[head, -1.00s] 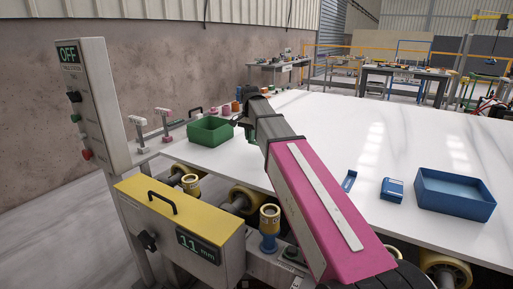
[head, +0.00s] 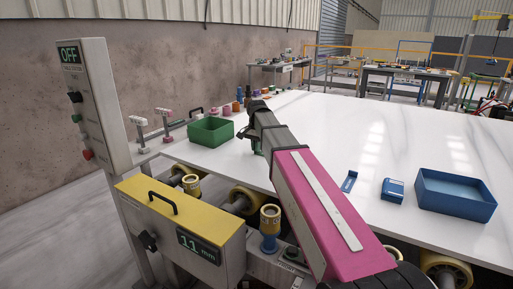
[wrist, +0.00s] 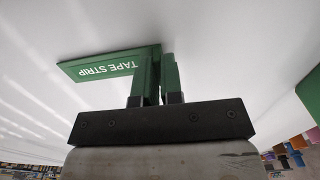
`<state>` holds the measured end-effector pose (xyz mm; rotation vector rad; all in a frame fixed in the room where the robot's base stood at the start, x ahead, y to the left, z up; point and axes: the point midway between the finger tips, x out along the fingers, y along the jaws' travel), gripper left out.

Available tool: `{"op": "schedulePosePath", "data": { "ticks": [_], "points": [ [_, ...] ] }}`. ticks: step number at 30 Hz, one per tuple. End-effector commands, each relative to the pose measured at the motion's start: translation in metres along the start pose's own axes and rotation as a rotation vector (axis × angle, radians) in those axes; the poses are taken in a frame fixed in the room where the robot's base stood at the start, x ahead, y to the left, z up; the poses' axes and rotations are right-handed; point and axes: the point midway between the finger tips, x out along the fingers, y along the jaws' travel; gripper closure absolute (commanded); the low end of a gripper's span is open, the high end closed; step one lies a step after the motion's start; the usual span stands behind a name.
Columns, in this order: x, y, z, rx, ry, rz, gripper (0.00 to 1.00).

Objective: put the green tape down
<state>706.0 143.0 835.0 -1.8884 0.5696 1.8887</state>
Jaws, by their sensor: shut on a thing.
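The green tape (wrist: 110,64) is a flat green piece with the white words "TAPE STRIP", upside down in the wrist view. My gripper (wrist: 158,80) is shut on its right end, with the lettered part sticking out to the left over the white slab. I cannot tell whether the tape touches the slab. In the head view my gripper (head: 245,133) points down at the slab's left part, just right of a green box (head: 211,131). The tape is mostly hidden there behind my arm.
The white slab (head: 330,135) is clear in its middle. A blue box (head: 455,194), a small blue case (head: 393,190) and a small blue piece (head: 349,181) lie at the right front. Several coloured items stand along the back left edge. A control post (head: 92,105) stands at left.

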Motion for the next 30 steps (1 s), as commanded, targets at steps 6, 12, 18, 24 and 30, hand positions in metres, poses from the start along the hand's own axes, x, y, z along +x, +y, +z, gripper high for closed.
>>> {"op": "schedulePosePath", "data": {
  "ticks": [6,12,18,24,30],
  "points": [
    [0.002,0.000,0.000,0.000,0.000,0.000,0.67],
    [0.001,0.000,0.000,0.000,0.000,0.000,0.67],
    [-0.010,0.000,0.000,0.000,0.001,-0.001,0.67],
    [-0.042,-0.001,-0.001,0.000,0.002,-0.002,0.67],
    [-0.077,-0.001,-0.001,0.000,0.001,-0.001,0.67]
  ]
}}
